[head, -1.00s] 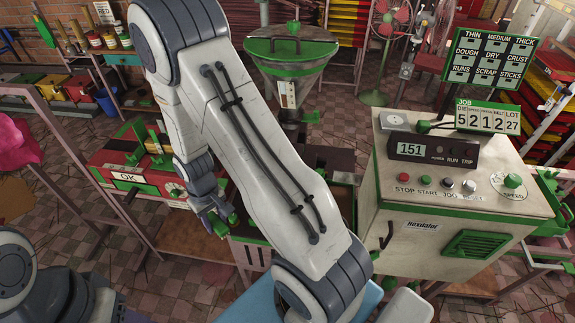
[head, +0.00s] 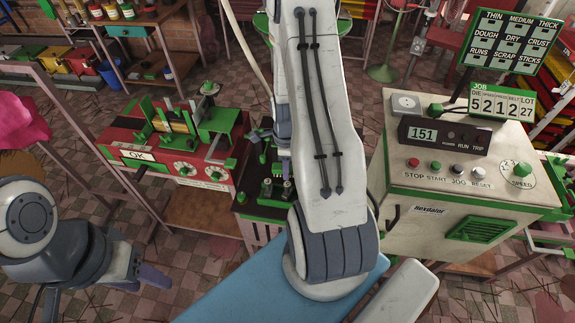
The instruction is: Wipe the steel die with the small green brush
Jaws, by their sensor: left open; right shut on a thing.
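My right arm reaches up the middle of the head view, and its gripper (head: 284,166) hangs over the dark and green stand (head: 262,207) between the red bench machine and the control cabinet. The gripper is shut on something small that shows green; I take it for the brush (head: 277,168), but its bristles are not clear. Small upright metal and green parts stand on the stand just below. I cannot pick out the steel die surely; my arm hides part of this area. My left gripper (head: 146,276) is open and empty at the lower left, well away from the stand.
A red and green bench machine (head: 172,150) marked OK stands left of the stand. A cream control cabinet (head: 450,200) with buttons and counters stands at the right. A pink thing (head: 22,120) is at the left edge. Open tiled floor shows at the lower left.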

